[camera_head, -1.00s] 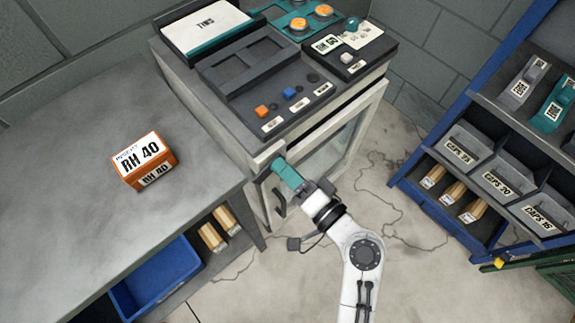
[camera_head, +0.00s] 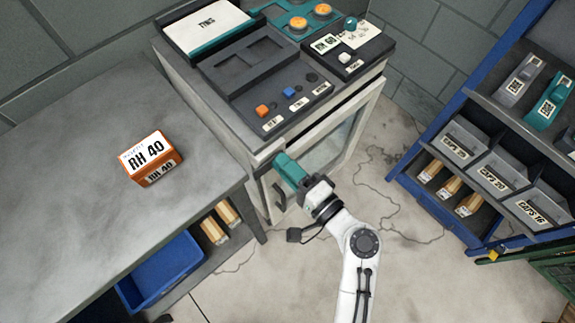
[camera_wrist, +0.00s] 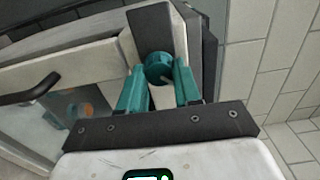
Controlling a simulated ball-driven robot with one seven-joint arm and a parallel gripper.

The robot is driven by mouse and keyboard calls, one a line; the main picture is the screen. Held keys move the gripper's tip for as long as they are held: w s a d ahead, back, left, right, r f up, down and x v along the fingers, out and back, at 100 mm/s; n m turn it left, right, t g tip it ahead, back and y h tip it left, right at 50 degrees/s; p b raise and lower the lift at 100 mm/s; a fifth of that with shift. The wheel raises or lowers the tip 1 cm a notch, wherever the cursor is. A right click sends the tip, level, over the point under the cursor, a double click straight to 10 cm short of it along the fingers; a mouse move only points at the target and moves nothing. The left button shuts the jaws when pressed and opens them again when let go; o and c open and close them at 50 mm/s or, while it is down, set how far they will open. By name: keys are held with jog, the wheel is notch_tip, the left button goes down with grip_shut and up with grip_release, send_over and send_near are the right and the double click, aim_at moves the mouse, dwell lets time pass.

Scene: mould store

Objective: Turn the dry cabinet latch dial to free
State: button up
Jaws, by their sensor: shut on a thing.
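The dry cabinet (camera_head: 315,130) stands in the middle of the head view, with a glass front door and a dark handle. In the head view my gripper (camera_head: 285,165) reaches the cabinet's front left corner and hides the dial. I cannot read any marking around the dial.
An orange RH 40 box (camera_head: 150,158) sits on the grey bench (camera_head: 70,190) at left. A blue tray (camera_head: 160,270) is under the bench. A blue rack (camera_head: 470,175) with labelled bins stands at right. The floor between is clear.

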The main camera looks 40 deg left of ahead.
jog(key=o, duration=1.1)
jog(key=shift+c, duration=0.2)
jog(key=d+b, duration=0.1)
jog(key=d, duration=1)
jog(key=shift+s, duration=0.4)
